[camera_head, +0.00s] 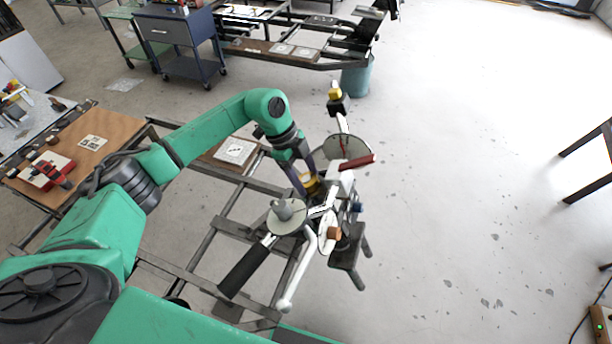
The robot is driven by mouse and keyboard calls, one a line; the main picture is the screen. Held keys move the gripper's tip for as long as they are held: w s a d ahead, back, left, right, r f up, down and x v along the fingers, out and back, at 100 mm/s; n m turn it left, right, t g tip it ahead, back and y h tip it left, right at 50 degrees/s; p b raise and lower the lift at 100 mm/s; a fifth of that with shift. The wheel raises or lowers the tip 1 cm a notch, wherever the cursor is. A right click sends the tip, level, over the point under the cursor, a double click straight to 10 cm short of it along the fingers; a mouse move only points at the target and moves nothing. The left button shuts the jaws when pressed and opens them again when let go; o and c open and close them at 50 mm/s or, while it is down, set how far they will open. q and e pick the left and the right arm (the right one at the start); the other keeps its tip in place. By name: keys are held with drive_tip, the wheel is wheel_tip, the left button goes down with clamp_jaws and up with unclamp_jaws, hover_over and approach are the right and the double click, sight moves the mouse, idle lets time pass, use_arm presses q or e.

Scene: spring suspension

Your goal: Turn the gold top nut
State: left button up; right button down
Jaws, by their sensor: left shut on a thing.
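The gold nut (311,184) shows as a small gold ring in the middle of the spring suspension fixture (330,205). My left gripper (306,184) reaches down to it from the upper left, with its dark fingers shut on the nut. The fingers hide part of the nut, and its threads are too small to make out. Grey round plates (287,220) sit on either side of the nut. My right gripper is not in view.
The fixture has a black handle (245,268), a white lever (298,272) and a red bar (357,162) sticking out around the nut. A dark frame (228,200) lies below. A wooden-topped bench (110,135) stands at left.

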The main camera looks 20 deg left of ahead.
use_arm(q)
drive_tip(key=m+b, duration=0.4)
drive_tip(key=m, duration=0.2)
drive_tip(key=shift+f, duration=0.15)
drive_tip(key=m+b, duration=0.4)
drive_tip(key=m, duration=0.2)
drive_tip(key=shift+s+a+m, duration=0.1)
drive_tip(key=shift+m, duration=0.2)
drive_tip(key=m+b, duration=0.4)
drive_tip(key=m, duration=0.2)
drive_tip(key=shift+a, duration=0.1)
drive_tip(key=shift+m+b, duration=1.25)
drive_tip(key=shift+m, duration=1.15)
drive_tip(key=o, duration=1.4)
